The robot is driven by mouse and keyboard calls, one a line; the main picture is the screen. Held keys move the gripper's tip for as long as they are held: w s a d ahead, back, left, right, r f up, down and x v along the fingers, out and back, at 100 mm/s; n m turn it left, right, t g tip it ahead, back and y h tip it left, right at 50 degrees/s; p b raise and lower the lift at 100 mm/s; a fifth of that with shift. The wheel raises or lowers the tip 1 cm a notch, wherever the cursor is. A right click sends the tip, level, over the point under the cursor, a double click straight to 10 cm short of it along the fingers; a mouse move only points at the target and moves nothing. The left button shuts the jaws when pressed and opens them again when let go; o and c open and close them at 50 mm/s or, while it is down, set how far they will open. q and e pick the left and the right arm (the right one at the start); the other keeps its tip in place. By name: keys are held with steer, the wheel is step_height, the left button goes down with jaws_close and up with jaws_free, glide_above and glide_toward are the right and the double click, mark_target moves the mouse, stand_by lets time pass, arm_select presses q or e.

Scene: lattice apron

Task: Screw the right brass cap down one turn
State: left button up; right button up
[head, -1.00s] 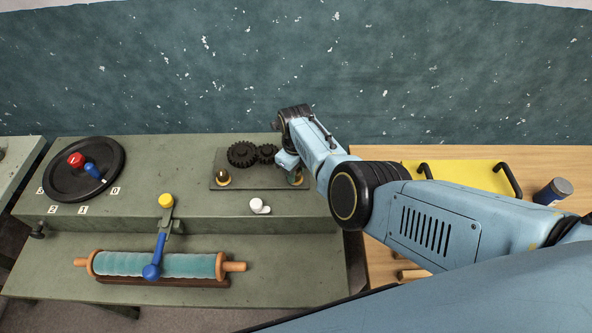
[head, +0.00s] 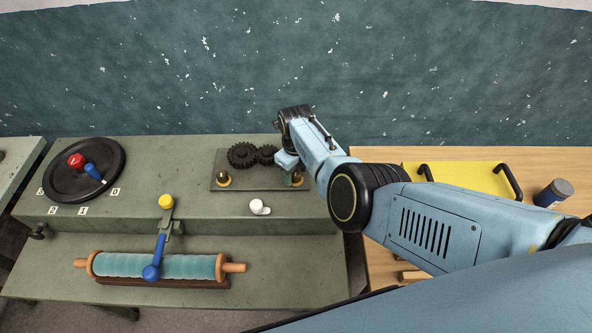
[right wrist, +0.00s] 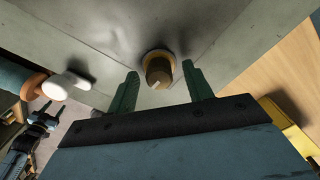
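The right brass cap (right wrist: 158,72) sits in a brass collar on the grey machine and has a pale mark on its end. My right gripper (right wrist: 161,88) is open, with one green finger on each side of the cap and a visible gap to both. In the head view my right gripper (head: 293,178) is over the right end of the dark plate (head: 262,181), and the wrist hides most of the right cap. The left brass cap (head: 222,178) stands at the plate's left end. My left gripper (right wrist: 42,119) shows small in the right wrist view, its fingers apart.
Two black gears (head: 243,155) sit on the plate between the caps. A white knob (head: 259,206) is in front. A black handwheel (head: 70,188) is at left, a teal roller (head: 190,266) below. A yellow tray (head: 455,178) lies on the wooden table at right.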

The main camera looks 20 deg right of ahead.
mark_target(296, 173)
step_height(296, 173, up, 6)
steer(key=shift+p, duration=1.25)
step_height(296, 173, up, 7)
steer(key=shift+r, duration=0.15)
